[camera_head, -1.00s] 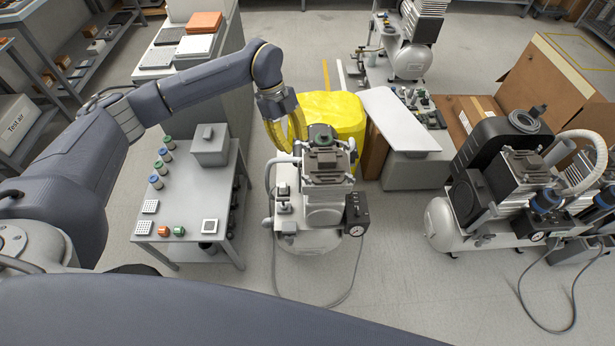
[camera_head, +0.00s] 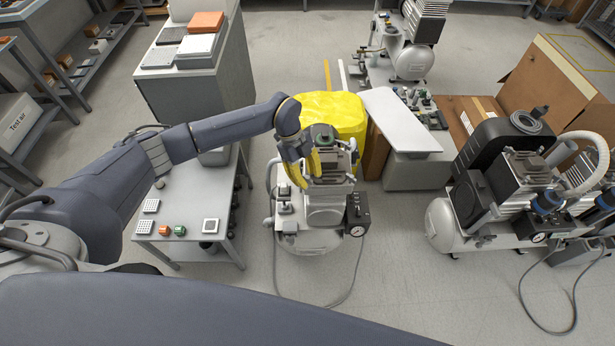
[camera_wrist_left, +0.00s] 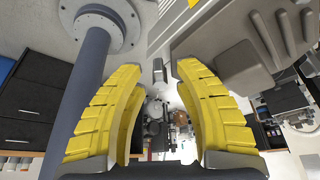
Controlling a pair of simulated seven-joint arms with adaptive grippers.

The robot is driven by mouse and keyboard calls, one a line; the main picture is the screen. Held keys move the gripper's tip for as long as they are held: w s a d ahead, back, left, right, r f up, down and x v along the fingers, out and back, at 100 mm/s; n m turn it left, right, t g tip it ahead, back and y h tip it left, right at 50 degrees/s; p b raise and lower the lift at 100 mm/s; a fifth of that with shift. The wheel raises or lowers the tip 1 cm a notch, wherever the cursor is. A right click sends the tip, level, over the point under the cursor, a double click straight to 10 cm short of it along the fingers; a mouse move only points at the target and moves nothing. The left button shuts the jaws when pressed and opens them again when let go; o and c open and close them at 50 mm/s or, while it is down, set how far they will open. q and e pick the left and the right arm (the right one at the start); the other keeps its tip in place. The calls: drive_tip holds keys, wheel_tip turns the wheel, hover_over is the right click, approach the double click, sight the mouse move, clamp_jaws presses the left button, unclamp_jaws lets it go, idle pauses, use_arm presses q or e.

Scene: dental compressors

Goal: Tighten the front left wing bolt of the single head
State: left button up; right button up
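The single-head compressor (camera_head: 322,215) stands on the floor in the middle of the head view, with a dark green cap on top and a black box with a gauge (camera_head: 356,214) at its right. My left gripper (camera_head: 306,170) is at the upper left side of its head, with yellow fingers pointing down. In the left wrist view the fingers (camera_wrist_left: 160,72) are spread apart with a gap between them. A small metal piece (camera_wrist_left: 159,71) shows between the fingertips, perhaps a wing bolt; I cannot tell whether they touch it. The front left wing bolt is not clear in the head view. My right gripper is not in view.
A grey table (camera_head: 185,200) with small parts stands left of the compressor, partly under my left arm. A yellow-covered block (camera_head: 338,112) is right behind it. A larger compressor (camera_head: 490,190) stands at the right. The floor in front is clear except for a hose.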

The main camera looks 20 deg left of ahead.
use_arm(q)
drive_tip(key=shift+f, duration=0.1)
drive_tip(key=shift+c, duration=0.4)
clamp_jaws()
drive_tip(key=shift+m, duration=0.3)
drive_tip(key=m+g+y, duration=0.1)
drive_tip(key=m, duration=0.3)
drive_tip(key=shift+d, duration=0.1)
drive_tip(key=m+g+y, duration=0.1)
drive_tip(key=m, duration=0.3)
drive_tip(key=shift+m+y, duration=0.3)
drive_tip(key=shift+y, duration=0.1)
drive_tip(key=m+y, duration=0.1)
drive_tip(key=m, duration=0.3)
drive_tip(key=shift+y, duration=0.3)
drive_tip(key=shift+m+y, duration=0.8)
drive_tip(key=shift+m, duration=1.5)
